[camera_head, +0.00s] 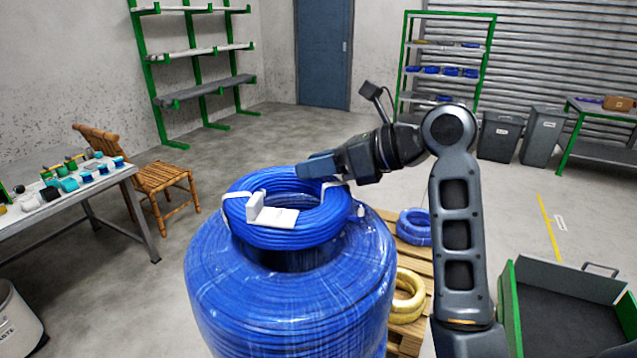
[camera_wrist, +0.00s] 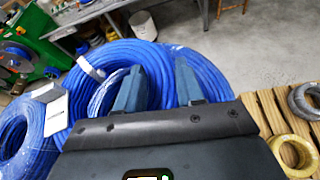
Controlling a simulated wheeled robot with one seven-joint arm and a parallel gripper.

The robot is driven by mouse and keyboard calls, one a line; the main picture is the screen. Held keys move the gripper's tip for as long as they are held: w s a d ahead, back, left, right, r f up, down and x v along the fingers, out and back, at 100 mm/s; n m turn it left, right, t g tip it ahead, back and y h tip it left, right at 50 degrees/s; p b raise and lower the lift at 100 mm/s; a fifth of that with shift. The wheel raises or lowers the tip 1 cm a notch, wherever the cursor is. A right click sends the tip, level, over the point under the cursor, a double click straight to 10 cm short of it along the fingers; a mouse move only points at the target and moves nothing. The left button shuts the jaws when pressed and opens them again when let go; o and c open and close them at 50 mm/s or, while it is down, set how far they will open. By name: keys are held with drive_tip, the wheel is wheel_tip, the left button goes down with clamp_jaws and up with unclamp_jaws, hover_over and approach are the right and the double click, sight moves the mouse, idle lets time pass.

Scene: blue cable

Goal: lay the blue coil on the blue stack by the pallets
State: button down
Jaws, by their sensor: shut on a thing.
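The blue coil (camera_head: 325,215), a ring of cable with white ties and a white tag, is over the top of the blue stack (camera_head: 290,315), towards its far side. The stack is a large wrapped drum of blue cable, and its dark centre opening shows below the coil's near edge. My gripper (camera_head: 318,167) is shut on the coil's far right rim. In the wrist view the coil (camera_wrist: 205,75) passes between my two fingers (camera_wrist: 157,85). I cannot tell whether the coil's underside touches the stack.
Wooden pallets (camera_head: 412,268) right of the stack hold another blue coil (camera_head: 414,226) and a yellow coil (camera_head: 405,297). A table with small items (camera_head: 85,190) and a bamboo chair (camera_head: 160,182) stand left. A green-sided cart (camera_head: 560,310) is at the lower right. Floor behind the stack is clear.

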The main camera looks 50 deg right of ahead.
sight(319, 184)
drive_tip(key=shift+f, duration=1.9)
drive_tip(key=c, duration=0.7)
unclamp_jaws()
drive_tip(key=v, duration=1.2)
